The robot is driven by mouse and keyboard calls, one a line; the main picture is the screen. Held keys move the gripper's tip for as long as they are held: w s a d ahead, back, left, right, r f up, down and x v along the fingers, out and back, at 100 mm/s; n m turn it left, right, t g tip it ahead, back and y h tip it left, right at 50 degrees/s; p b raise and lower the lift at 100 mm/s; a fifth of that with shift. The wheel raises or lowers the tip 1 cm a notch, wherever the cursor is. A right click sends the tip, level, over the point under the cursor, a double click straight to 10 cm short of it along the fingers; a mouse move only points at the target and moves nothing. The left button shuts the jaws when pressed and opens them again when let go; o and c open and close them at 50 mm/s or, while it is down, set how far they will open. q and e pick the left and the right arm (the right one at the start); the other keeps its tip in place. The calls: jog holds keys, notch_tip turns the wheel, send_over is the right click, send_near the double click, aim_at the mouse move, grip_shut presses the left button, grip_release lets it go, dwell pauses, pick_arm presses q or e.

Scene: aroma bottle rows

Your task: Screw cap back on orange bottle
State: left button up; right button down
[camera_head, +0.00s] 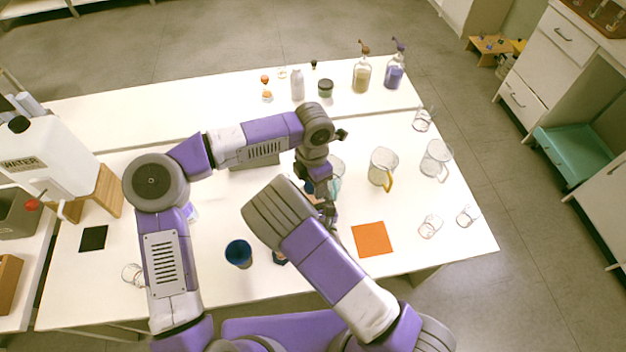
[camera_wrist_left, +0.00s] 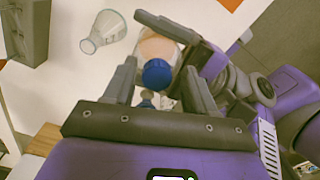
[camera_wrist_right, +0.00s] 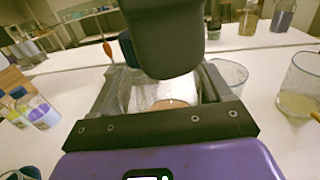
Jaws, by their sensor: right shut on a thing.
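The orange bottle (camera_wrist_left: 155,47), clear with orange contents, shows in the left wrist view with its blue cap (camera_wrist_left: 157,74) at its mouth. I cannot tell how tightly the cap sits. My right gripper (camera_wrist_right: 162,88) is shut on the bottle; the cap also shows left of the fingers in the right wrist view (camera_wrist_right: 128,50). My left gripper (camera_wrist_left: 160,75) is open, its fingers on either side of the cap with gaps. A dark part of my left gripper covers much of the bottle in the right wrist view. In the head view my arms hide most of the bottle.
An orange mat (camera_head: 372,239) lies right of my grippers. Glass beakers and a yellow-handled jug (camera_head: 382,167) stand to the right. A dark blue cup (camera_head: 238,254) stands in front, and a water container (camera_head: 45,155) at left. Several bottles stand along the back.

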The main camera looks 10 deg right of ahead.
pick_arm(q)
jog(key=shift+w, duration=0.1)
jog(key=shift+r, duration=2.3)
